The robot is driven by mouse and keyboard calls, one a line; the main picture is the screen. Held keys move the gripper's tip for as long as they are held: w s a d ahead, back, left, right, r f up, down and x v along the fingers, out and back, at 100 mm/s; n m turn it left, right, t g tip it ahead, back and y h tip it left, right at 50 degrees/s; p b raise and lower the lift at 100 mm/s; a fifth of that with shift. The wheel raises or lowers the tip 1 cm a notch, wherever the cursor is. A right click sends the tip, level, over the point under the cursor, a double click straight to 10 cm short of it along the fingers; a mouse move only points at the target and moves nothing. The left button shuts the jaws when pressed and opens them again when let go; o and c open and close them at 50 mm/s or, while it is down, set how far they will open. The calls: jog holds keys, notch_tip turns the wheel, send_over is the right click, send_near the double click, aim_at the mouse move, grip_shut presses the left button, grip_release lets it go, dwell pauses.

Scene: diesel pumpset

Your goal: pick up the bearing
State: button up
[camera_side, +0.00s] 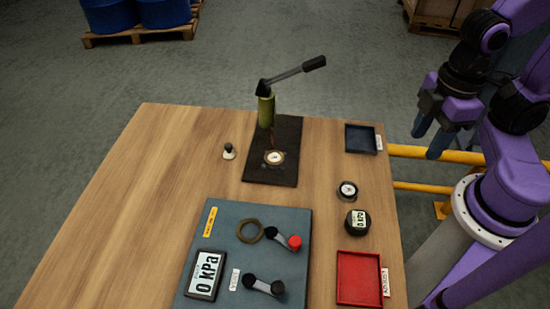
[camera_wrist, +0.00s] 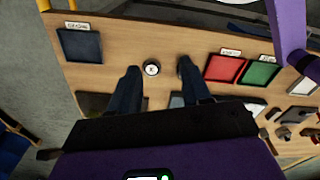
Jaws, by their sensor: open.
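The bearing appears to be the small round piece (camera_side: 347,190) with a dark rim and pale face, on the table's right side between the dark tray and a round gauge. In the wrist view a like round piece (camera_wrist: 152,68) shows between my fingertips in the picture. My gripper (camera_side: 431,133) is open and empty, beyond the table's right edge and above table height in the side view. Its two blue fingers (camera_wrist: 159,72) are spread apart in the wrist view. Nothing touches them.
A dark tray (camera_side: 361,139) and a red tray (camera_side: 359,278) lie along the right edge. A round gauge (camera_side: 357,223) is near the bearing. A lever press (camera_side: 266,106) stands on a black plate (camera_side: 285,131). A grey panel (camera_side: 230,216) holds levers and a display. The table's left is clear.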

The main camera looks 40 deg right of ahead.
jog(key=shift+o, duration=0.3)
jog(key=o, duration=0.6)
jog(key=m, duration=0.4)
send_over(274, 157)
notch_tip(274, 157, down, 17)
jog(key=shift+r, duration=0.15)
